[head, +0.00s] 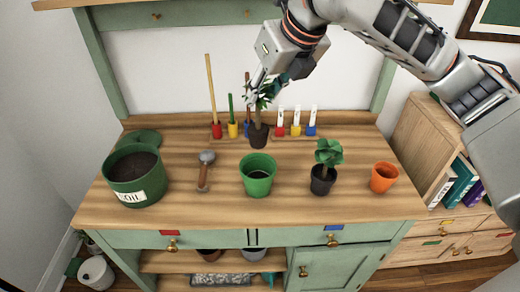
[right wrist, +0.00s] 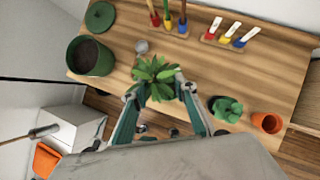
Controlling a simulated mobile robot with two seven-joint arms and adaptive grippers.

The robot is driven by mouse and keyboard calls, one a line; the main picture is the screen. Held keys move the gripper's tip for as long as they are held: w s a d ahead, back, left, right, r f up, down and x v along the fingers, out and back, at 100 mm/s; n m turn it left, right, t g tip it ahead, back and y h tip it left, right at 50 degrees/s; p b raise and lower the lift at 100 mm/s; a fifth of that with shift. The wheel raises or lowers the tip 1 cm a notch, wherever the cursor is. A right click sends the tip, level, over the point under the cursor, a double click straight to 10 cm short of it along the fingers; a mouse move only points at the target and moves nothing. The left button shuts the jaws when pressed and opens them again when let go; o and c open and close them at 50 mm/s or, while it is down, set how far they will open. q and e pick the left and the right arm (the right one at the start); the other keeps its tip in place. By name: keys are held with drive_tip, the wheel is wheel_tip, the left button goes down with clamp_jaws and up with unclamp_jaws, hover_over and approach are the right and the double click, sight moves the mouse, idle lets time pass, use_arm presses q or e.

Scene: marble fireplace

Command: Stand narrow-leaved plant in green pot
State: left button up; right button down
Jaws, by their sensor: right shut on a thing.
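The narrow-leaved plant (head: 258,133) has a dark root ball, a brown stem and green leaves. My right gripper (head: 262,90) reaches down from above and is shut on its upper part, with leaves around the fingers. The root ball hangs upright and shows apart from the green pot (head: 257,181), above its rim in the head view. In the right wrist view the plant's leaves (right wrist: 156,78) spread between my fingers and hide the green pot. My left gripper is not in view.
On the wooden bench (head: 226,208) stand a soil tub (head: 138,180), a trowel (head: 205,172), a broad-leaved plant in a black pot (head: 323,181) and an orange pot (head: 384,178). Coloured tools (head: 232,118) and labels (head: 296,122) stand in racks behind. The front strip is clear.

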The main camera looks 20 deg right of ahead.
sight(262, 130)
wheel_tip(262, 130, down, 8)
drive_tip(key=b, duration=0.2)
drive_tip(key=shift+a+f+b, duration=0.1)
drive_tip(key=shift+f+b, duration=0.05)
drive_tip(key=shift+b, duration=0.15)
drive_tip(key=shift+w+f, duration=0.1)
drive_tip(key=shift+f, duration=0.45)
wheel_tip(262, 130, down, 4)
drive_tip(key=shift+r+b, duration=0.1)
drive_tip(key=shift+b, duration=1)
drive_tip(key=shift+r, duration=0.1)
drive_tip(key=c, duration=1.6)
unclamp_jaws()
drive_tip(key=shift+f, duration=0.2)
drive_tip(key=shift+c, duration=0.2)
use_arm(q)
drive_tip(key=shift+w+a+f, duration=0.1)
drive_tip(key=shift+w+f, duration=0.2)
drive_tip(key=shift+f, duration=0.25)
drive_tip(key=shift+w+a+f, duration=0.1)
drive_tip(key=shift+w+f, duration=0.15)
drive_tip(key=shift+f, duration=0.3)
